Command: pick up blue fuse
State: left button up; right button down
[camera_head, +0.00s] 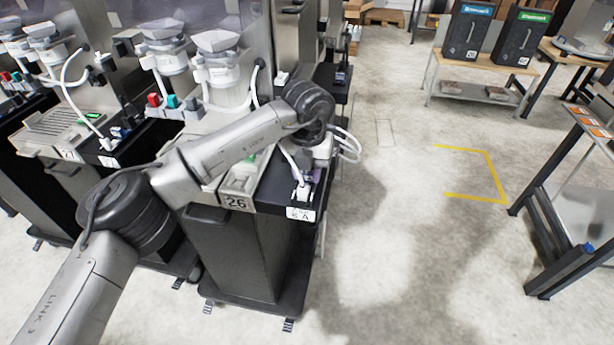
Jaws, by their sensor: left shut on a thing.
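My left arm reaches in from the lower left across the dispenser numbered 26 (236,203). Its wrist is over the black panel at the dispenser's front right corner. My left gripper (308,174) points down there, mostly hidden behind the wrist and white cables. It is shut on a small blue-purple piece, which looks like the blue fuse (314,176). A white plug-like part (302,191) sits just beside it on the panel. Whether the fuse is seated or lifted is too small to tell. My right gripper is not in view.
More dispensers with clear hoppers stand in a row to the left; one has a blue part (120,132) on its panel. Open floor (420,250) with a yellow corner marking lies to the right. A wooden table (500,72) with black boxes and a metal rack (575,190) stand beyond.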

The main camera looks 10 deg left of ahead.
pick_arm(q)
jog(key=c, duration=0.4)
jog(key=shift+o, duration=0.2)
jog(key=shift+r, duration=0.1)
jog(key=shift+r, duration=0.25)
notch_tip(320, 180, up, 4)
jog(key=shift+r+p, duration=0.25)
jog(key=shift+p, duration=1)
jog(key=s+d+r+p, duration=0.2)
jog(key=s+d+r, duration=0.2)
jog(key=d, duration=0.6)
jog(key=shift+s+d+r+p, duration=0.2)
jog(key=shift+d+r+p, duration=0.2)
jog(key=shift+r, duration=0.55)
jog(key=shift+r+p, duration=0.5)
jog(key=shift+r, duration=0.05)
jog(key=shift+r+p, duration=0.35)
jog(key=shift+r, duration=0.1)
jog(key=shift+r, duration=0.1)
